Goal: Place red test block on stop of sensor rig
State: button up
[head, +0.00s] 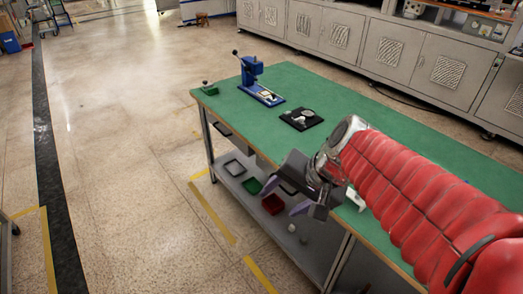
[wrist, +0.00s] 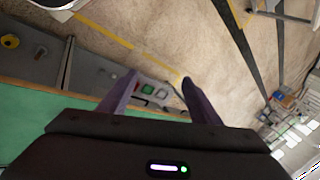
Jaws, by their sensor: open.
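My gripper (head: 284,198) is open and empty, with its purple fingers apart, out over the near edge of the green table. In the wrist view the fingers (wrist: 158,82) point past the table edge towards the lower shelf and floor. No red test block can be made out on the table. A black plate with light grey round parts (head: 300,119) lies mid-table, beyond my gripper. A blue lever stand (head: 250,76) is farther back. I cannot tell which one is the sensor rig, and no stop is discernible. My arm hides part of the table.
The lower shelf (head: 317,250) holds a grey tray (head: 235,168), a green bin (head: 252,186) and a red bin (head: 272,204). A small green item (head: 209,89) stands at the far left table corner. A white piece (head: 355,198) is partly behind my arm. Grey cabinets (head: 395,60) line the back.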

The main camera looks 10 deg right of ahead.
jog(key=s+r+n+h, duration=0.2)
jog(key=s+n+h, duration=0.1)
jog(key=s+n, duration=0.4)
jog(key=shift+a+r+n+t, duration=0.2)
jog(key=shift+n+t, duration=0.1)
jog(key=shift+n, duration=0.1)
jog(key=shift+s, duration=0.1)
